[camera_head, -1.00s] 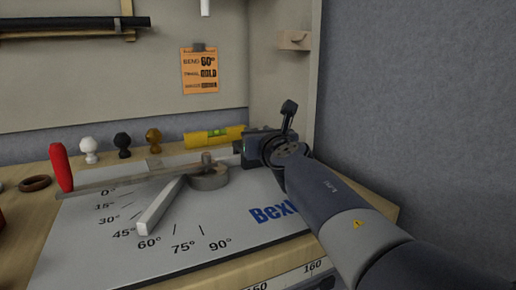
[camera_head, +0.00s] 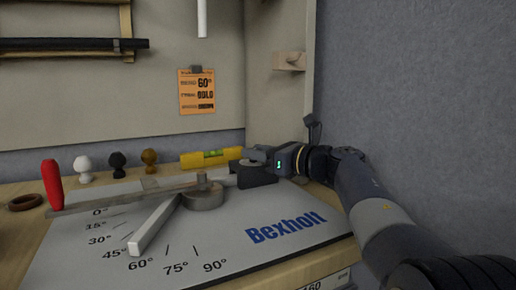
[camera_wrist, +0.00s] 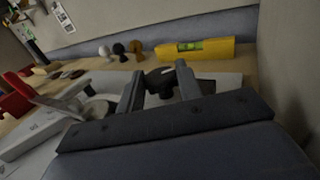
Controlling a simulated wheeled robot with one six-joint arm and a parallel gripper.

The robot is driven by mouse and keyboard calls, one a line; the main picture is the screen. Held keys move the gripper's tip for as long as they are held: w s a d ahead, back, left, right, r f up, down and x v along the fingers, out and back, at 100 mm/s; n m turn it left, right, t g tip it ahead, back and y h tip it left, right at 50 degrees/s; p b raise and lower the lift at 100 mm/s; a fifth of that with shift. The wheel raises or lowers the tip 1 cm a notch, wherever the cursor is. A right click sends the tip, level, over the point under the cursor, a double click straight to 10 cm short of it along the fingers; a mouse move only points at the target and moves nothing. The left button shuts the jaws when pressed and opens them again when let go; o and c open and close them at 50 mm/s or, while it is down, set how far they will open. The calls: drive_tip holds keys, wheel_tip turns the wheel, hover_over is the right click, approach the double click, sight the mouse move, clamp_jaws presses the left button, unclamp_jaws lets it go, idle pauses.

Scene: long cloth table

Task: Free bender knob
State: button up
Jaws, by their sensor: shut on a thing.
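The bender has a pale angle plate (camera_head: 190,240) with a round grey hub (camera_head: 203,196), a pale pointer arm (camera_head: 152,227) lying between the 45° and 60° marks, and a red-handled lever (camera_head: 53,185). A dark block (camera_head: 254,177) sits at the plate's back right. My gripper (camera_head: 250,160) reaches in from the right, just over this block. In the wrist view, a black knob (camera_wrist: 160,80) stands between the two fingers of my gripper (camera_wrist: 160,90), which is shut on it. The knob's lower part is partly hidden by the gripper.
A yellow level (camera_head: 211,158) lies behind the block. White (camera_head: 84,168), black (camera_head: 118,164) and gold (camera_head: 149,161) finials stand along the back. An orange note (camera_head: 197,92) hangs on the back panel. A brown ring (camera_head: 25,202) lies at left. A grey wall (camera_head: 420,90) bounds the right.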

drive_tip(key=shift+n+g+y, duration=0.3)
drive_tip(key=shift+g, duration=0.1)
drive_tip(key=o, duration=1)
drive_tip(key=shift+r, duration=0.1)
wheel_tip(320, 180, up, 10)
drive_tip(key=p, duration=0.5)
drive_tip(key=shift+p, duration=0.3)
